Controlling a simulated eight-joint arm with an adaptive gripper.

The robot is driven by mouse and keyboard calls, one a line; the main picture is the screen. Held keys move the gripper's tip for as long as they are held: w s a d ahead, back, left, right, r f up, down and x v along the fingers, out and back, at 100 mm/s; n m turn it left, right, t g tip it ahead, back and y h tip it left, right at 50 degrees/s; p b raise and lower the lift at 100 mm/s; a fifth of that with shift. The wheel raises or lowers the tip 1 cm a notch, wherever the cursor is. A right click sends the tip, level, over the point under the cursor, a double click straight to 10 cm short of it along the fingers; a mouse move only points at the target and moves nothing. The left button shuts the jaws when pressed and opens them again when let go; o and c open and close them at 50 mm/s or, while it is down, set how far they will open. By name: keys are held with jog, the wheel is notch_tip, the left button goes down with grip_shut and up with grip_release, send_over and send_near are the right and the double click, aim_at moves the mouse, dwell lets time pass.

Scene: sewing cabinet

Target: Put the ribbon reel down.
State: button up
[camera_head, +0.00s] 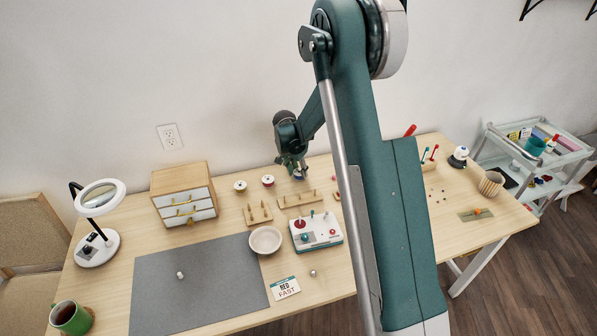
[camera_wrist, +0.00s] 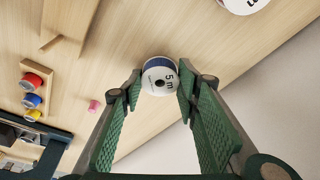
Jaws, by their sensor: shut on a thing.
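The ribbon reel (camera_wrist: 160,80) is white-faced with "5 m" printed on it and a blue band at its edge. It sits between the fingertips of my gripper (camera_wrist: 161,88), which is shut on it. In the head view my gripper (camera_head: 292,164) points down over the far part of the table, behind the peg racks. There the reel (camera_head: 299,174) shows only as a small blue and white patch below the fingers. I cannot tell whether it touches the table (camera_head: 225,217).
Two other reels, one white (camera_head: 240,186) and one red (camera_head: 267,181), stand left of my gripper. Wooden peg racks (camera_head: 298,199) (camera_head: 258,214), a bowl (camera_head: 265,240) and a control box (camera_head: 316,232) are nearer. A drawer cabinet (camera_head: 184,194) stands left. The grey mat (camera_head: 200,290) is mostly clear.

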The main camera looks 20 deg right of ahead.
jog(key=shift+f, duration=0.1)
jog(key=o, duration=0.8)
jog(key=shift+p+v, duration=0.85)
jog(key=shift+v, duration=5.3)
